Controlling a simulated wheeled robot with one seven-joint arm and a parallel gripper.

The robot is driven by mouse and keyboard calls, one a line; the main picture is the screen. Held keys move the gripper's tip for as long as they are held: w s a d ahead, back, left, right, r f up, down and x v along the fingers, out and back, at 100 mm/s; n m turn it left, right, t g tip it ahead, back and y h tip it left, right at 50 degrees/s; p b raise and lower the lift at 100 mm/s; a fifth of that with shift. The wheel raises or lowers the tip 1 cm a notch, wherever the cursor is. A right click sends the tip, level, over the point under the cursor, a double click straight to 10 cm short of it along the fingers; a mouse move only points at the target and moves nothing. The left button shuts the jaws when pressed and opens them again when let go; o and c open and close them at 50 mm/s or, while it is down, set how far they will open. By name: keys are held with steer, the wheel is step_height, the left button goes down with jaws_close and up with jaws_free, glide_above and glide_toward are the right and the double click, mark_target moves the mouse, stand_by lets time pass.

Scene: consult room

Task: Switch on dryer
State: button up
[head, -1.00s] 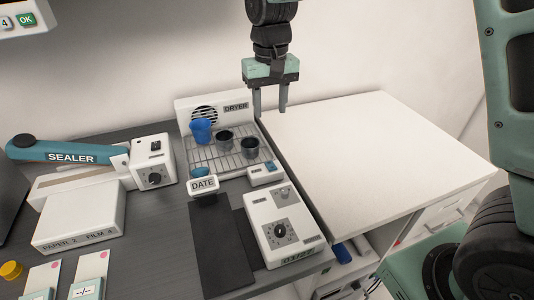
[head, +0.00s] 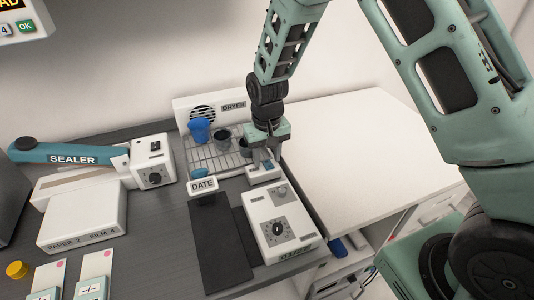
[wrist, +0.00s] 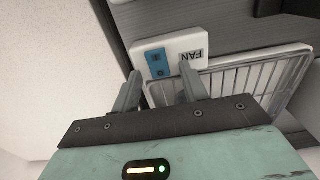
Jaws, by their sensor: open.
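The dryer (head: 237,104) stands at the back of the grey counter, with a round vent in its labelled panel and a wire rack in front. A small white switch box (head: 262,176) sits at the rack's front right corner. In the wrist view the box (wrist: 180,42) carries a FAN label and a blue rocker switch (wrist: 157,62). My gripper (head: 263,162) points down just above this box, jaws apart and empty. In the wrist view the fingertips (wrist: 159,82) lie either side of the rocker. I cannot tell whether they touch the box.
A blue cup (head: 199,130) and dark cups (head: 222,138) stand on the rack, one partly behind my gripper. A DATE stand (head: 203,186), a white dial device (head: 280,222) and the sealer (head: 75,154) are nearby. The white surface (head: 345,150) to the right is clear.

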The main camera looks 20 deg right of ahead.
jaws_close()
steer(key=shift+s+f+t+b, duration=0.15)
steer(key=shift+s+t+b, duration=0.1)
steer(key=shift+t+b, duration=0.65)
steer(key=shift+s+t+b, duration=0.1)
steer(key=shift+t+b, duration=0.3)
steer(key=shift+b, duration=0.3)
steer(key=shift+r, duration=0.25)
jaws_free()
